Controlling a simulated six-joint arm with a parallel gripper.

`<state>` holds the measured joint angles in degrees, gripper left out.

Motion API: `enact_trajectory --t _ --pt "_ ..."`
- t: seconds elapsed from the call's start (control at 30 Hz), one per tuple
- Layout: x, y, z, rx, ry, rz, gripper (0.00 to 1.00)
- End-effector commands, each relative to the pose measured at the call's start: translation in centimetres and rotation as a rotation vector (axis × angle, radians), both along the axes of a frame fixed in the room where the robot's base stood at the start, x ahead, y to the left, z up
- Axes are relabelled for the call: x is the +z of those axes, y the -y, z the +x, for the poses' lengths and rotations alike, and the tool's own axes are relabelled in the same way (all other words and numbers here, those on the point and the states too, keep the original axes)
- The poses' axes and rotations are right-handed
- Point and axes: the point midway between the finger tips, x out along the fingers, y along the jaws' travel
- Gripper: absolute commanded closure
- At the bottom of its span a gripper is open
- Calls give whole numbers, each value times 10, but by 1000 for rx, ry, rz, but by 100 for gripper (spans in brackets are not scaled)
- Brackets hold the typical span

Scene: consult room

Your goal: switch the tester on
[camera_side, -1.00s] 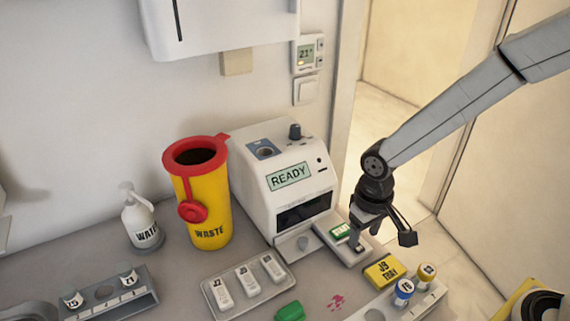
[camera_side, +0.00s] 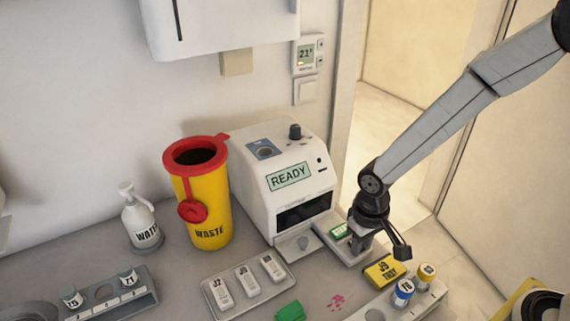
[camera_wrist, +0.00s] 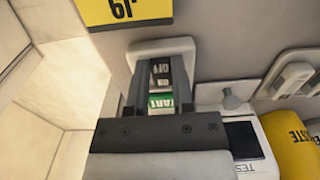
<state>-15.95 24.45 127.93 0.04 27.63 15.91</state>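The tester (camera_side: 283,185) is a white machine against the wall, and its screen reads READY (camera_side: 289,177). A low white pad extends from its right front and bears a green START label (camera_side: 340,231). In the wrist view the green label (camera_wrist: 160,100) and a black part with ON and OFF style lettering (camera_wrist: 161,73) show between my fingers. My gripper (camera_side: 375,249) points down at the pad's right end. It also shows in the wrist view (camera_wrist: 160,82), with its fingers apart on either side of the black part. Whether they touch it I cannot tell.
A yellow waste bin (camera_side: 204,200) with a red rim and a pump bottle (camera_side: 140,220) stand left of the tester. A tray (camera_side: 240,297) of cassettes lies in front. A yellow box (camera_side: 381,270) and a vial rack (camera_side: 433,290) sit close to my gripper.

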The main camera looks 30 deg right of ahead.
Motion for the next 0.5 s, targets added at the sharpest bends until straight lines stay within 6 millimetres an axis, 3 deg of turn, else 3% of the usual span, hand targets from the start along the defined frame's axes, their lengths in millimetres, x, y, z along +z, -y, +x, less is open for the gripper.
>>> enact_trajectory --t 0.5 --pt "1 0 3 -2 -103 -1 100"
